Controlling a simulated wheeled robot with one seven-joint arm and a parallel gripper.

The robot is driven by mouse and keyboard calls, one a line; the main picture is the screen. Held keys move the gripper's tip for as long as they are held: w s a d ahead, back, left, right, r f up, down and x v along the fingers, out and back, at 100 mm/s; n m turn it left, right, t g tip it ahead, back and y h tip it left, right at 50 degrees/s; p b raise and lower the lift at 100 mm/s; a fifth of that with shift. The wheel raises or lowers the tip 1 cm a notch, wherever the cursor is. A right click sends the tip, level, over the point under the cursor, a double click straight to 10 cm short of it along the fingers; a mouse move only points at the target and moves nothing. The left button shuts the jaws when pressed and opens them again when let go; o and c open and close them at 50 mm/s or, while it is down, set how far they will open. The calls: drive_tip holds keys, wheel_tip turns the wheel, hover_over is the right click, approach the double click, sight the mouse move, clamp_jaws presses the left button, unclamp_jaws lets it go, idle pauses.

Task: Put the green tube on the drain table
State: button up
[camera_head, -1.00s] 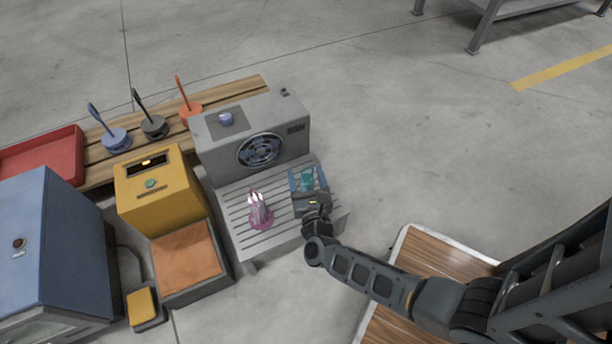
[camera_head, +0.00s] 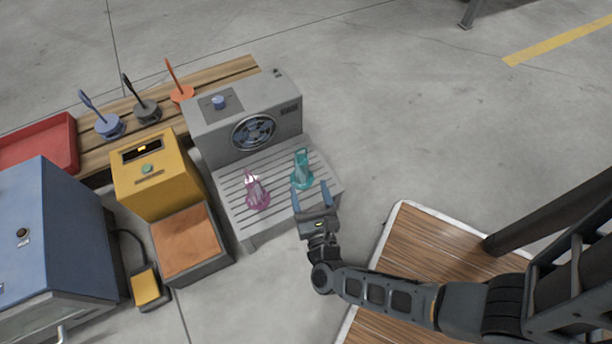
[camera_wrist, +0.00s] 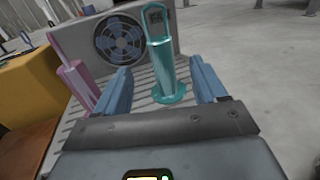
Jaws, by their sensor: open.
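The green tube (camera_head: 302,170), a teal cylinder with a round base flange and a loop on top, stands upright on the slatted drain table (camera_head: 238,222), on its right part. It also shows in the wrist view (camera_wrist: 164,70). My gripper (camera_head: 312,192) is open and empty, just in front of the tube. In the wrist view the blue fingers (camera_wrist: 162,88) are spread, with the tube standing beyond and between them, seemingly untouched. A pink tube (camera_head: 257,192) stands upright on the same table to the left; it also shows in the wrist view (camera_wrist: 76,72).
A grey fan unit (camera_head: 245,112) backs the drain table. A yellow machine (camera_head: 158,172) with an orange-topped plate (camera_head: 187,245) stands left, beside a blue cabinet (camera_head: 50,235). A rear wooden bench holds several hooked tools and a red tray (camera_head: 38,143).

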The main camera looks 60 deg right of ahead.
drive_tip(key=s+a+r+m+t+y, duration=0.1)
drive_tip(key=s+a+r+m+y, duration=0.2)
drive_tip(key=r+m, duration=0.5)
drive_tip(key=s+a+r+m+t+y, duration=0.1)
drive_tip(key=s+a+r+m+y, duration=0.3)
drive_tip(key=r, duration=0.8)
drive_tip(key=s+a+r+m+t+y, duration=0.1)
drive_tip(key=s+a+r+m+y, duration=0.3)
drive_tip(key=s+r+m, duration=0.5)
drive_tip(key=r+m+y, duration=0.1)
drive_tip(key=m+y, duration=0.1)
drive_tip(key=m, duration=0.3)
drive_tip(key=shift+s+r+y, duration=0.2)
drive_tip(key=shift+r+y, duration=0.1)
drive_tip(key=shift+r, duration=0.05)
drive_tip(key=shift+a, duration=0.1)
drive_tip(key=shift+c, duration=0.3)
